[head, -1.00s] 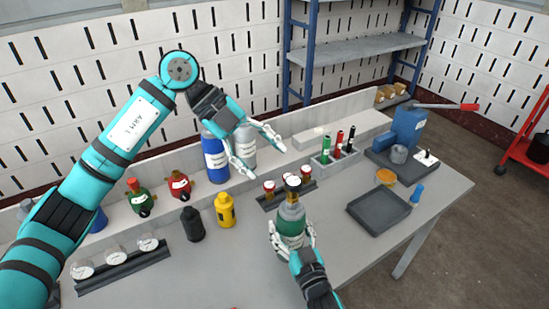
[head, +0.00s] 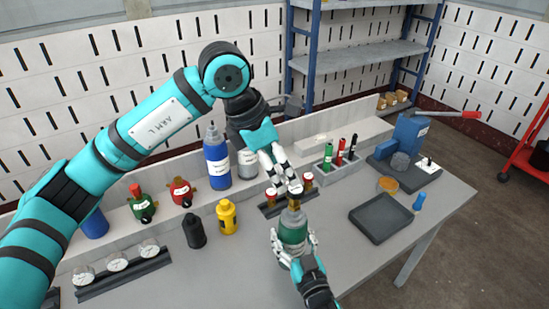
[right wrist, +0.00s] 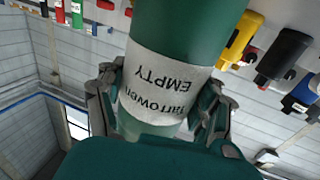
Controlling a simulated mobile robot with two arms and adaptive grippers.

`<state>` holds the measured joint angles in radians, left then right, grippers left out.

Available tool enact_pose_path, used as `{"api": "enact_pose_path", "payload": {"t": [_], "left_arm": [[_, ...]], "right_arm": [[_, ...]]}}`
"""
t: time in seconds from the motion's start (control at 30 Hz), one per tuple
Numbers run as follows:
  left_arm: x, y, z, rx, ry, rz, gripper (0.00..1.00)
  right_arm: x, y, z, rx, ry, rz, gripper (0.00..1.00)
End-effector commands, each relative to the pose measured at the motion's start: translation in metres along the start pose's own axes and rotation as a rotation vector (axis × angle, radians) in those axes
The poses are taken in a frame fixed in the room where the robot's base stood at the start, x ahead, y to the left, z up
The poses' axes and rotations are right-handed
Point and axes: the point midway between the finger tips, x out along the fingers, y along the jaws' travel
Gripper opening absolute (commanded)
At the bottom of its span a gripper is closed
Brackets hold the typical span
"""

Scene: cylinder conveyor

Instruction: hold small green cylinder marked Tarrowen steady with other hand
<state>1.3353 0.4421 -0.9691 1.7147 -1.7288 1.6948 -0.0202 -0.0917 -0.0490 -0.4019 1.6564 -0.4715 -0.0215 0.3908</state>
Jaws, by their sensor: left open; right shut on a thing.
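The small green cylinder (head: 292,232) is held upright in my right gripper (head: 294,250), above the front of the bench. In the right wrist view the green cylinder (right wrist: 172,78) fills the middle, between the fingers of my right gripper (right wrist: 160,110). Its white label reads "Tarrowen" and "EMPTY", upside down. My left gripper (head: 283,185) is open, with its fingers pointing down just above the cylinder's brassy top (head: 294,203). I cannot tell whether the left fingers touch the top.
A dark rack (head: 275,209) with small brass-coloured, red-topped parts stands just behind. Blue (head: 217,160) and grey (head: 247,164) bottles stand on the back ledge. Yellow (head: 228,217) and black (head: 194,229) bottles stand left. A dark tray (head: 380,218) lies right. The front bench is clear.

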Motion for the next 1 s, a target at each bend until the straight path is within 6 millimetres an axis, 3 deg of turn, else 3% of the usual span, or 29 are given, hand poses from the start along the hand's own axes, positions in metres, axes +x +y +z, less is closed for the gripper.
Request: {"api": "enact_pose_path", "payload": {"t": [0.3,0.5,0.93,1.0], "left_arm": [[0.062,-0.001,0.000,-0.002,0.002,-0.006,0.61],[0.088,-0.001,0.000,-0.003,0.000,-0.003,0.61],[0.099,-0.001,0.000,-0.002,0.000,-0.002,0.61],[0.099,-0.001,0.000,-0.003,-0.001,-0.002,0.54]], "right_arm": [[0.000,0.000,0.001,-0.001,-0.002,0.000,0.29],[0.000,0.000,0.001,-0.001,-0.002,0.000,0.29],[0.000,0.000,0.001,0.000,-0.002,0.000,0.29],[0.000,0.000,0.001,-0.001,-0.002,0.000,0.29]]}}
